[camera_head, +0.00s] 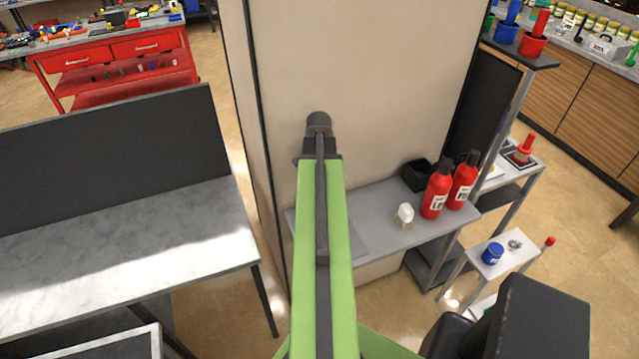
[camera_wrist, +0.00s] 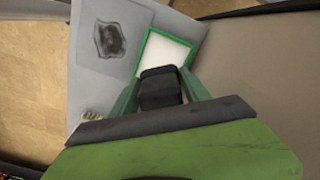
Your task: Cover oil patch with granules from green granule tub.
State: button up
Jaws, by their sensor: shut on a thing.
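The green granule tub (camera_wrist: 151,42) shows in the wrist view as a green rim around a white inside. A dark block (camera_wrist: 160,88) is at its near side, between the two green fingers of my gripper (camera_wrist: 160,92). My gripper is shut on the tub there. The oil patch (camera_wrist: 109,40) is a dark, irregular blotch on a grey surface, to the left of the tub and apart from it in the picture. The tub's height above the surface is unclear. In the head view my arm hides the gripper, tub and patch.
A grey shelf (camera_head: 385,241) adjoins a beige wall (camera_head: 370,60). It bears a small white item (camera_head: 404,215), two red bottles (camera_head: 436,190) and a black box (camera_head: 416,174). A grey table (camera_head: 120,240) stands left, with floor between. A small stand (camera_head: 515,262) is right.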

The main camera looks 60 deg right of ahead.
jog(key=shift+f+b, duration=3.05)
jog(key=shift+f+b, duration=0.55)
notch_tip(320, 180, up, 7)
jog(key=p, duration=0.7)
jog(key=shift+r, duration=0.1)
